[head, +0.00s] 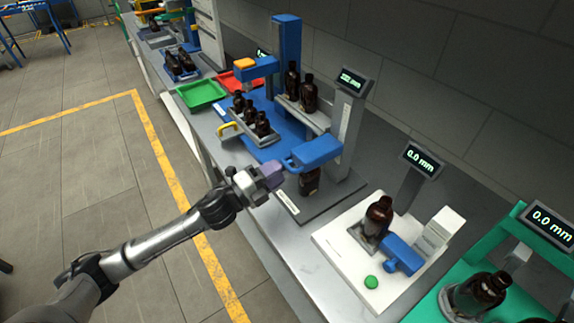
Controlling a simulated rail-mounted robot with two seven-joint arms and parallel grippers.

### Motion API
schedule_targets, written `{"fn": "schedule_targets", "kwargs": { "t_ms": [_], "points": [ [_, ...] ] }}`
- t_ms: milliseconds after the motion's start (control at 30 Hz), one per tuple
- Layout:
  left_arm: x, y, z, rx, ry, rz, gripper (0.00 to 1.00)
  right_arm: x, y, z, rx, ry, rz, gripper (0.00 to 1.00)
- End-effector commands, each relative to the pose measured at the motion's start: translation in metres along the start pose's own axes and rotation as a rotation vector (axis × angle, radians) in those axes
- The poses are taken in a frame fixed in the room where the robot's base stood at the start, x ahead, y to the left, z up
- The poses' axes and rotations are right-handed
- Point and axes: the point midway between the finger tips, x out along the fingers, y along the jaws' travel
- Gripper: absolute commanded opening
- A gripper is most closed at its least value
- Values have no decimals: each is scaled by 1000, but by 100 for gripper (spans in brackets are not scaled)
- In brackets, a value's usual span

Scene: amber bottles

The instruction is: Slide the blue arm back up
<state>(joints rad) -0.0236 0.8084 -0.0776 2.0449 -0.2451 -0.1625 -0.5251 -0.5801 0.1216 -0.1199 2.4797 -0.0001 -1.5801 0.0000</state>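The blue arm (316,151) sticks out to the left from a grey column (346,120) on a grey base. It sits low on the column, just above an amber bottle (309,181) that it partly hides. A blue loop-like handle (290,165) is at its left end. My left gripper (272,175) is just left of and slightly below this handle, with its purple-grey fingers pointing towards it. I cannot tell whether they touch it or how far apart the fingers are. My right gripper is not in view.
A blue station (286,50) with a rack of amber bottles (255,122) stands behind. Green (201,94) and red (238,79) trays lie farther back. A white station (340,255) with a bottle, blue part and green button is nearer right. Open floor lies left.

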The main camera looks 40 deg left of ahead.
Motion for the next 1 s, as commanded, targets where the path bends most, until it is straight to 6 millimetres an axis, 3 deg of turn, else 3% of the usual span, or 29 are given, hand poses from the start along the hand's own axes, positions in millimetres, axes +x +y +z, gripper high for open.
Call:
{"fn": "schedule_targets", "kwargs": {
  "t_ms": [333, 833, 1000],
  "points": [
    [33, -1, 0, 0, 0, -1, 39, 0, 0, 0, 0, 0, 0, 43],
    [40, 0, 0, 0, 0, 0, 39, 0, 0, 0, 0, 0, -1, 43],
    [40, 0, 0, 0, 0, 0, 25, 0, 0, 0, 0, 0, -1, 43]
  ]
}}
